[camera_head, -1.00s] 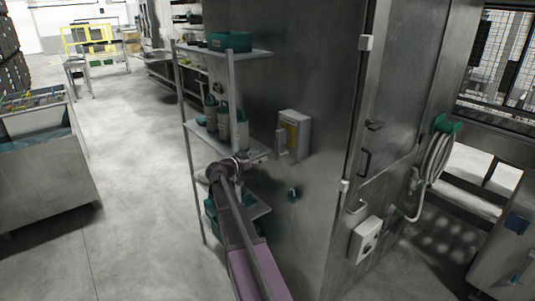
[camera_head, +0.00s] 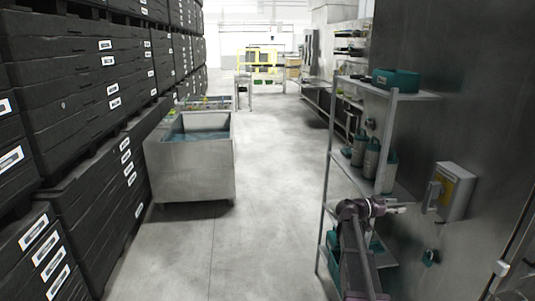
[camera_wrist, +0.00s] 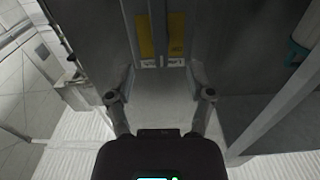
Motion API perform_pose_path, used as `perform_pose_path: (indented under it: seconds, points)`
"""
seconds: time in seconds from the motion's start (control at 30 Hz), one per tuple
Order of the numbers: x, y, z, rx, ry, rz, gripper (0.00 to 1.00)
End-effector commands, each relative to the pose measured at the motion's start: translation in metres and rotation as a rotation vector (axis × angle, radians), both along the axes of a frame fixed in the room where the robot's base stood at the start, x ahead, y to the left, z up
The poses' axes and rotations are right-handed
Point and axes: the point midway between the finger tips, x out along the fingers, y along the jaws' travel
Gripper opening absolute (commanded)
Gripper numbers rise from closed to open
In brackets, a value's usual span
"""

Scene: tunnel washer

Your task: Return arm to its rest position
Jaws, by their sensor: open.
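My gripper (camera_head: 396,207) is at the end of my arm in the head view, in front of the metal shelf rack and left of a grey wall box (camera_head: 455,191) with a yellow panel. In the wrist view my gripper (camera_wrist: 160,98) shows its two fingers spread apart with nothing between them. Beyond the fingertips the wrist view shows the box's yellow panel (camera_wrist: 160,38), apart from the fingers. My arm is still reached out towards the wall side, raised above the floor.
The shelf rack (camera_head: 412,96) holds bottles (camera_head: 371,158) and a teal bin (camera_head: 396,79), close beside my arm. A steel tub (camera_head: 195,165) stands left, before stacked black crates (camera_head: 85,65). The grey floor aisle (camera_head: 268,190) between is clear.

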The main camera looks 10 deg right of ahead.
Motion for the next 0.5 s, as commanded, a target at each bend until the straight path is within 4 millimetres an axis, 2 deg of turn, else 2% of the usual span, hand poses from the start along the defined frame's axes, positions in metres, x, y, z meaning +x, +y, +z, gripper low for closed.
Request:
perform_pose_path:
  seconds: [0.17,0.27,0.37,0.5]
  points:
    - [-0.006,0.011,-0.01,0.053,0.035,0.004,0.69]
    - [-0.012,0.026,-0.022,0.12,0.083,0.013,0.69]
    - [-0.02,0.046,-0.039,0.215,0.153,0.031,0.69]
    - [-0.034,0.084,-0.068,0.378,0.283,0.086,0.69]
